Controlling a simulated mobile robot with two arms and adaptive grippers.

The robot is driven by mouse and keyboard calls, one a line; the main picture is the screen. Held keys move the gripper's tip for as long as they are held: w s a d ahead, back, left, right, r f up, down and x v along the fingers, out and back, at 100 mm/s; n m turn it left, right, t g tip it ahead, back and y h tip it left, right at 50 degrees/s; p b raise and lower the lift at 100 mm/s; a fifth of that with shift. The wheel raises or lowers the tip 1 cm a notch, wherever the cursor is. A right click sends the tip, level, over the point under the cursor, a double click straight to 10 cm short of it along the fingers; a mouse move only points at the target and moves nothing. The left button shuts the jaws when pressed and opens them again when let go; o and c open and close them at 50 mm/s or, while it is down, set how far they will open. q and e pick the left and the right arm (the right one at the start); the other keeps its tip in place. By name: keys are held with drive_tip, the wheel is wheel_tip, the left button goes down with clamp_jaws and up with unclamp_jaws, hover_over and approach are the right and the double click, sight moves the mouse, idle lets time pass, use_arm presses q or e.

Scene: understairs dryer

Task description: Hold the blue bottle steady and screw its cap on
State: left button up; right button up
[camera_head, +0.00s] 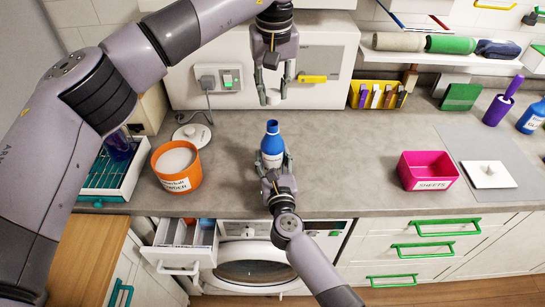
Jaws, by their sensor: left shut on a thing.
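The blue bottle (272,140) stands upright near the front edge of the grey counter, with a white label and no cap on its neck. My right gripper (274,163) comes from below, its fingers on both sides of the bottle's lower part, and appears shut on it. My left gripper (273,98) is above and behind the bottle, pointing down. It is shut on a small white cap (273,97), held clear of the bottle's mouth. The bottle's base is partly hidden by my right gripper.
An orange powder tub (175,182) stands left of the bottle, with a round white lid (192,137) behind it. A pink box (428,157) is at the right. A washing machine (256,275) with an open drawer (182,247) is below.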

sight(273, 122)
clamp_jaws()
use_arm(q)
drive_tip(key=shift+f, duration=2.5)
drive_tip(key=shift+f, duration=0.1)
drive_tip(key=shift+f, duration=0.8)
drive_tip(key=shift+f, duration=0.55)
